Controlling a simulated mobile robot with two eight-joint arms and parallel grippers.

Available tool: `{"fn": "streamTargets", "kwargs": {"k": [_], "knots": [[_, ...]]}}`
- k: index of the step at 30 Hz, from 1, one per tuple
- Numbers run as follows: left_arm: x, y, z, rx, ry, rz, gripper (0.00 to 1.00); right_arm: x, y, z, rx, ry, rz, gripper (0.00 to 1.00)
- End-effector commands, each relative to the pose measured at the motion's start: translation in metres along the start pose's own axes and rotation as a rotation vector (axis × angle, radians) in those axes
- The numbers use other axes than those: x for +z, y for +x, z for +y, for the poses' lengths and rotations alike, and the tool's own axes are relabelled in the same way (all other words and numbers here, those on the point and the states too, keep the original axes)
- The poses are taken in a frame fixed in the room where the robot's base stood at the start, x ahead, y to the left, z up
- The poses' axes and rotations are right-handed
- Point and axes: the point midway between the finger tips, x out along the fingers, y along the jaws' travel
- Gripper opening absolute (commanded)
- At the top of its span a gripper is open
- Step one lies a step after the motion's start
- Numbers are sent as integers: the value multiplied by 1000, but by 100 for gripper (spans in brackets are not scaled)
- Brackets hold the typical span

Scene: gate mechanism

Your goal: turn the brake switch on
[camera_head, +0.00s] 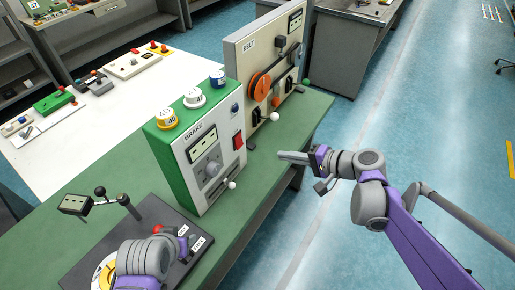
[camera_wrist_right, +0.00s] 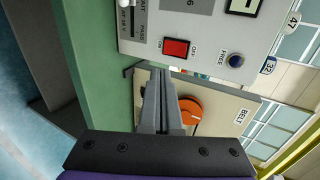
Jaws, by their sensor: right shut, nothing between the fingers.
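The brake box (camera_head: 176,165) is a green box with a white front panel, upright on the green bench. Its red brake switch (camera_head: 238,141) is on the panel's right side. In the right wrist view the red switch (camera_wrist_right: 176,47) sits between the labels ON and OFF; its tilt is too small to tell. My right gripper (camera_head: 281,156) is shut and empty, to the right of the panel and apart from it. In the wrist view its fingertips (camera_wrist_right: 158,72) show just below the switch. My left wrist (camera_head: 145,258) is at the bottom left; its fingers cannot be made out.
The belt box (camera_head: 240,52) with an orange wheel (camera_head: 261,88) stands behind the brake box. A white-knobbed lever (camera_head: 231,185) sticks out of the brake panel. A blue FREE button (camera_wrist_right: 235,61) is near the switch. Open floor lies right of the bench.

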Motion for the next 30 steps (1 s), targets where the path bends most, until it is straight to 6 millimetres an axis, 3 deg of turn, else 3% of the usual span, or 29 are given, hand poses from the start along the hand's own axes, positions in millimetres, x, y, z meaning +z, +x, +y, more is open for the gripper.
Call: {"fn": "streamTargets", "kwargs": {"k": [5,18,24,30], "knots": [[8,6,0,0,0,-9,50,2,23,2,2,-1,-6,0],[31,24,0,0,0,-29,50,1,112,-2,1,-1,-4,0],[32,24,0,0,0,-30,50,1,132,-10,2,-2,-2,0],[32,24,0,0,0,-30,50,0,136,-11,1,-1,0,0]]}}
